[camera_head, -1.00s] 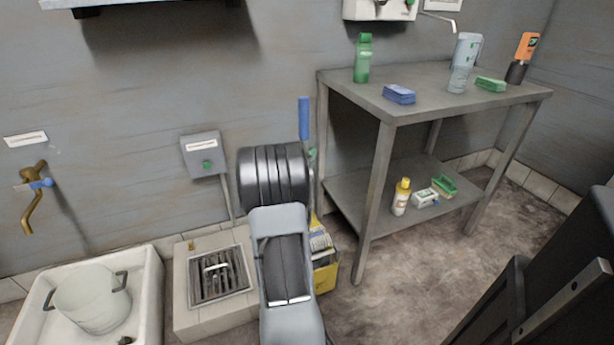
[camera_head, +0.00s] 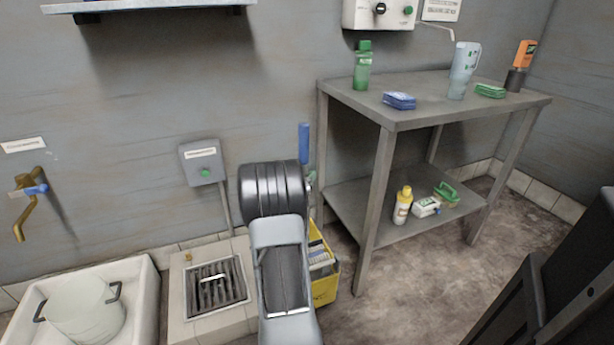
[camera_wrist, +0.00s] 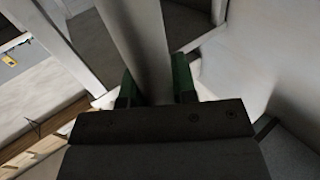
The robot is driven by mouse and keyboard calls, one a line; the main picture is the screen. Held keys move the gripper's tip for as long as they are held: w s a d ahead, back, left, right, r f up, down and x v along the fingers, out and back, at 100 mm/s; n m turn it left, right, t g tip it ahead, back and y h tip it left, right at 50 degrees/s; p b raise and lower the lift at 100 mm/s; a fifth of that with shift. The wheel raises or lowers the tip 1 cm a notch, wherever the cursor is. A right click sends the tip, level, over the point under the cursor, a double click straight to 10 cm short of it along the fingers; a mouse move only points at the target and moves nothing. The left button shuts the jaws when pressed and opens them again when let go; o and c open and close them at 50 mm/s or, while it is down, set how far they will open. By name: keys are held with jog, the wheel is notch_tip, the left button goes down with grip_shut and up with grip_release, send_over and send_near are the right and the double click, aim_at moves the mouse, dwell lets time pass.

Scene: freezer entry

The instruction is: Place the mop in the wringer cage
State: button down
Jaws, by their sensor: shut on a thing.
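The mop's blue handle end (camera_head: 304,143) sticks up behind my arm in the head view. The mop's lower part and head are hidden behind my arm. In the wrist view, my gripper (camera_wrist: 154,86) is shut with its green-tipped fingers on either side of a pale pole (camera_wrist: 137,35), which appears to be the mop handle. A yellow bucket (camera_head: 328,288) stands on the floor right of my arm, partly covered by it. A grey piece in its top (camera_head: 319,259) may be the wringer cage. Whether the mop touches it cannot be seen.
A grey steel table (camera_head: 420,115) with bottles and sponges stands close right of the bucket. A floor drain grate (camera_head: 216,287) and a white basin (camera_head: 148,300) holding a pale bucket (camera_head: 85,312) are at left. Open floor (camera_head: 410,290) lies in front of the table.

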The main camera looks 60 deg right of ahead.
jog(key=shift+f, duration=0.4)
jog(key=c, duration=0.9)
grip_release()
